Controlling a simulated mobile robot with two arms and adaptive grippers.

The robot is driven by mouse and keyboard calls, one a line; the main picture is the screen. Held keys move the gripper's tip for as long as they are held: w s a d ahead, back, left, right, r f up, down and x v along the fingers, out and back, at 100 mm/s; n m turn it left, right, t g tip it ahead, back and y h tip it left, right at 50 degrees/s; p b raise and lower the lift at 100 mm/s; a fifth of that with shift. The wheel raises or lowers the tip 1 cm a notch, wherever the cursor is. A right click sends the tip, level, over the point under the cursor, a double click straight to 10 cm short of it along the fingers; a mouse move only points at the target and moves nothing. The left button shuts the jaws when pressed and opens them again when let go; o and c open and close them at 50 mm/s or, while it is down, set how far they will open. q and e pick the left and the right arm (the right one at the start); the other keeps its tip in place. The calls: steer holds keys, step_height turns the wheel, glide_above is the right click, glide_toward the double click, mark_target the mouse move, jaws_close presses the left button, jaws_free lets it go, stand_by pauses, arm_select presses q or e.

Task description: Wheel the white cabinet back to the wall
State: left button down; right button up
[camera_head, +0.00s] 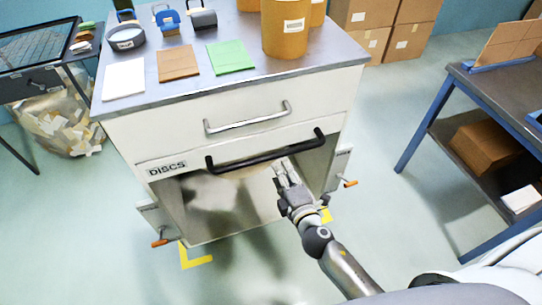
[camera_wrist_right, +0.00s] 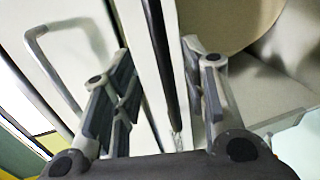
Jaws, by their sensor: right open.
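The white cabinet (camera_head: 225,115) stands in front of me with a grey top. It has a silver drawer handle (camera_head: 250,120), a black bar handle (camera_head: 265,152) beside the DISCS label (camera_head: 167,168), and an open space below. My right gripper (camera_head: 283,168) is open and empty, just below the black handle near its right part. In the right wrist view, the black bar (camera_wrist_right: 161,50) runs between the spread fingers (camera_wrist_right: 156,62); I see no contact. The silver handle (camera_wrist_right: 48,85) is at left there. My left gripper is not in view.
Orange levers (camera_head: 350,183) stick out low at both cabinet sides, near yellow floor marks (camera_head: 197,261). A blue-legged bench (camera_head: 425,125) is at right. A bag of scraps (camera_head: 62,125) is at left. Cartons (camera_head: 375,15) and a blue wall are behind. Tubs and sheets lie on top.

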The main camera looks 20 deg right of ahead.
mark_target(272, 156)
steer(key=w, duration=0.3)
steer(key=w+f, duration=0.1)
steer(key=w, duration=0.1)
steer(key=w+f, duration=0.1)
steer(key=w, duration=0.2)
steer(key=shift+w+a, duration=0.2)
steer(key=shift+w, duration=0.15)
steer(key=shift+r, duration=0.1)
jaws_close()
